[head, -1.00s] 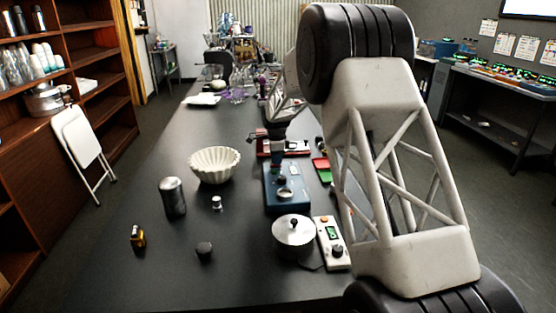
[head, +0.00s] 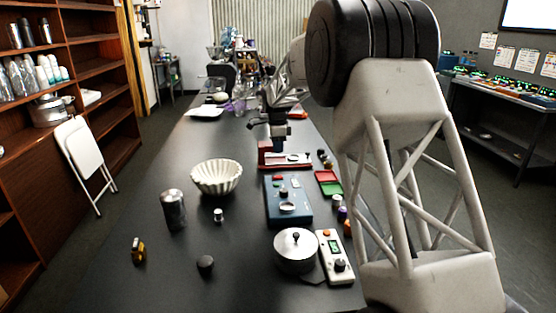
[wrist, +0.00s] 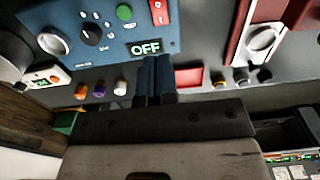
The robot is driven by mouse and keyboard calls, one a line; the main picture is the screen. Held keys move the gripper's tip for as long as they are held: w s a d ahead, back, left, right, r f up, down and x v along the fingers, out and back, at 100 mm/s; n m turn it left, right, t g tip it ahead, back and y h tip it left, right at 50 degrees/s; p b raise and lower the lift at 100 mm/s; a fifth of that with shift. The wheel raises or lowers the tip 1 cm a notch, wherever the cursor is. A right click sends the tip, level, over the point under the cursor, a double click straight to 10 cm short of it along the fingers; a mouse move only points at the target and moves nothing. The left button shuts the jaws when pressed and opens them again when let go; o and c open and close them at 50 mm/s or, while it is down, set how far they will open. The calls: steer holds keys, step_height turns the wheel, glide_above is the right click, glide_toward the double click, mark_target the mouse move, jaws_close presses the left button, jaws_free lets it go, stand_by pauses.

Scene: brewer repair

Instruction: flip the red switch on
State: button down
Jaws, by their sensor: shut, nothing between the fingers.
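The blue box (head: 287,205) stands on the black table, and it also fills the upper left of the wrist view (wrist: 60,18). The red switch (wrist: 159,12) is on its panel, at the top edge of the wrist view. The lit display (wrist: 146,47) below the switch reads OFF. A green button (wrist: 124,12) and a black knob (wrist: 91,33) are beside it. My gripper (wrist: 158,62) is shut and empty. Its fingertips show just below the display in that view, apart from the switch. In the head view my gripper (head: 277,143) hangs above the red-based device, behind the blue box.
The red-based device (head: 270,155) is close behind the blue box. A lidded metal pot (head: 295,251) and a white scale-like box (head: 334,258) stand in front. Red and green trays (head: 328,182) lie right. A white fluted bowl (head: 216,177) and dark can (head: 173,209) are left.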

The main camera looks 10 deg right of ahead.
mark_target(282, 176)
steer(key=shift+r, duration=1.7)
steer(key=shift+a, duration=0.15)
steer(key=shift+a+r+h, duration=0.1)
steer(key=shift+a+h, duration=0.1)
steer(key=shift+h, duration=0.4)
steer(key=f, duration=0.4)
steer(key=d+f, duration=0.1)
steer(key=f, duration=0.9)
steer(key=shift+d, duration=0.4)
